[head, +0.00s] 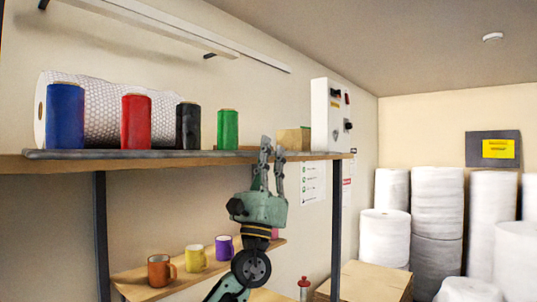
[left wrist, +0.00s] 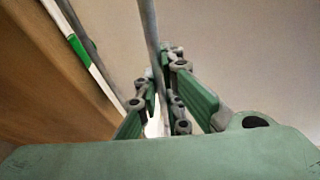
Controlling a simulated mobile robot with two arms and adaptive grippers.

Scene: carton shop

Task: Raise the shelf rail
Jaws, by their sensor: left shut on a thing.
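The shelf rail (head: 120,154) is a thin grey bar running along the front edge of the upper shelf (head: 60,164). It lies low, at the level of the shelf board. My left gripper (head: 271,150) reaches up from below to the rail, right of the green roll. In the left wrist view the rail (left wrist: 149,35) runs down between the fingers of my left gripper (left wrist: 162,80), which are shut on it. The exact contact is partly hidden by the finger links. My right gripper is in neither view.
On the upper shelf stand blue (head: 65,115), red (head: 136,121), black (head: 188,126) and green (head: 228,129) rolls, bubble wrap (head: 95,92) behind them, and a small box (head: 290,139). Mugs (head: 160,271) stand on the lower shelf. White rolls (head: 437,222) fill the right corner.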

